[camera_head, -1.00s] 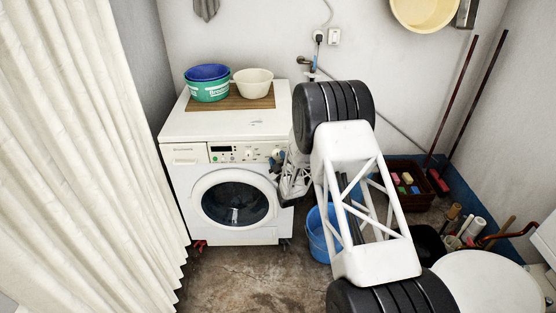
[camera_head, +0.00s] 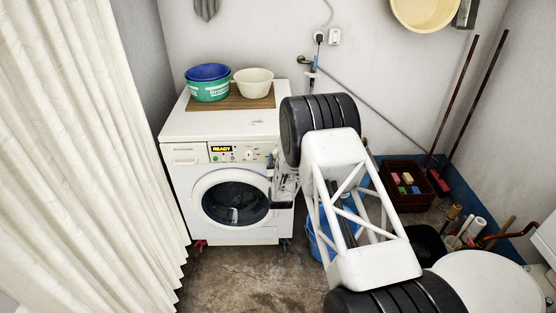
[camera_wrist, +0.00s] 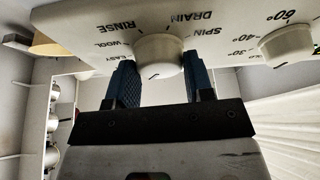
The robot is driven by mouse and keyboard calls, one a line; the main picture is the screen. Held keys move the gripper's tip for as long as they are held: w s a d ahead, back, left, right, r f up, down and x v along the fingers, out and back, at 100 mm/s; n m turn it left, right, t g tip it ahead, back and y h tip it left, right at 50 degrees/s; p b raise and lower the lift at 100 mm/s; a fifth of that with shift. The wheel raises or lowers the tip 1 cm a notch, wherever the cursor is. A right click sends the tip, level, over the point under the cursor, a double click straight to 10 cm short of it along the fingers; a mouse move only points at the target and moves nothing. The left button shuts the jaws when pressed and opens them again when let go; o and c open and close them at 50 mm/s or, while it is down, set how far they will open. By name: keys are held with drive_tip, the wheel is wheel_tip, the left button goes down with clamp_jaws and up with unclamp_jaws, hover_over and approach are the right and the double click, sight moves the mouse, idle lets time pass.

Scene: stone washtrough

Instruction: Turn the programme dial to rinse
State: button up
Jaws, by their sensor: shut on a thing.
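The white washing machine (camera_head: 235,190) stands against the back wall, its control panel (camera_head: 240,152) facing me. The programme dial (camera_wrist: 160,55) is a round white knob at the top middle of the wrist view. Lettering around it reads EASY, WOOL, RINSE, DRAIN and SPIN. A short dark mark shows on the knob's lower face; which word it points at I cannot tell. My gripper (camera_wrist: 161,82) is shut on the dial, one blue fingertip on each side. In the head view my gripper (camera_head: 274,164) is at the panel's right end and hides the dial.
A second knob (camera_wrist: 286,44) with temperature marks sits close to the right. The lit display (camera_head: 221,149) reads READY. Basins (camera_head: 208,90) stand on the machine's top. A blue bucket (camera_head: 318,246) stands on the floor, partly behind my arm.

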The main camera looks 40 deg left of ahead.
drive_tip(key=m+h, duration=0.3)
drive_tip(key=m, duration=0.6)
drive_tip(key=m+h, duration=0.3)
drive_tip(key=m, duration=0.7)
drive_tip(key=m+h, duration=0.3)
drive_tip(key=m, duration=0.6)
drive_tip(key=shift+s+a+r+m+g+h, duration=0.15)
drive_tip(key=shift+a+r+m+g+h, duration=0.05)
drive_tip(key=shift+r+m+g+h, duration=0.2)
drive_tip(key=o, duration=0.9)
drive_tip(key=shift+s, duration=0.15)
drive_tip(key=shift+v, duration=3.8)
drive_tip(key=shift+d, duration=0.1)
